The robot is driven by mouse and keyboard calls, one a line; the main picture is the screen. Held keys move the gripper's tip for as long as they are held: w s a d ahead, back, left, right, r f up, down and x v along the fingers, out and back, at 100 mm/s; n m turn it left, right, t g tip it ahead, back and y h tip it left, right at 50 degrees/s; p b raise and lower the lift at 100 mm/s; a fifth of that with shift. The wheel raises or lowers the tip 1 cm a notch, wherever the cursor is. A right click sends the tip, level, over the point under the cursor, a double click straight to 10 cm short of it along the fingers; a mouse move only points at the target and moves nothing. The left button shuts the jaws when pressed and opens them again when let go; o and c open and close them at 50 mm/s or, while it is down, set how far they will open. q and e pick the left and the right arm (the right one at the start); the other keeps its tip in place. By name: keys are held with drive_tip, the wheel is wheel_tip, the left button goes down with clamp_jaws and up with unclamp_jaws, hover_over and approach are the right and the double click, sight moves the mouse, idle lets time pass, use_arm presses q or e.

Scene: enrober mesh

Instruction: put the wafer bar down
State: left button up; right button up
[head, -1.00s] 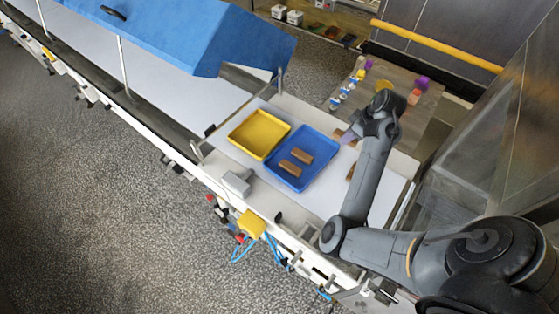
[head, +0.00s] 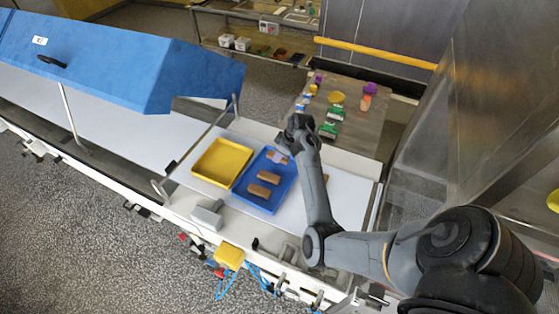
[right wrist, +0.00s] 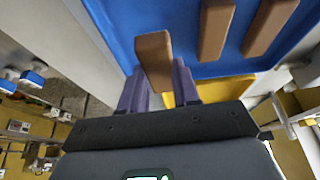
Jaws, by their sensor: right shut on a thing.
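My right gripper (head: 280,156) is over the back end of the blue tray (head: 244,197). In the right wrist view its purple fingers (right wrist: 157,84) are shut on a brown wafer bar (right wrist: 154,58). The held bar is at the tray's edge region; I cannot tell whether it touches the tray floor. Two more brown bars, a nearer one (head: 260,190) and a farther one (head: 270,177), lie side by side in the blue tray, and they also show in the right wrist view (right wrist: 215,28). My left gripper is not in view.
A yellow tray (head: 222,160) stands left of the blue tray. Another brown bar (head: 326,179) lies on the white surface (head: 345,205), partly behind my right arm. A blue hood (head: 130,65) rises at the left. A table with small coloured items (head: 337,97) stands behind.

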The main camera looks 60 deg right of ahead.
wheel_tip(320, 180, down, 3)
drive_tip(key=shift+f, duration=0.55)
drive_tip(key=shift+f, duration=0.15)
drive_tip(key=o, duration=0.8)
drive_tip(key=shift+s+r, duration=0.15)
drive_tip(key=shift+r, duration=0.4)
drive_tip(key=v, duration=1.1)
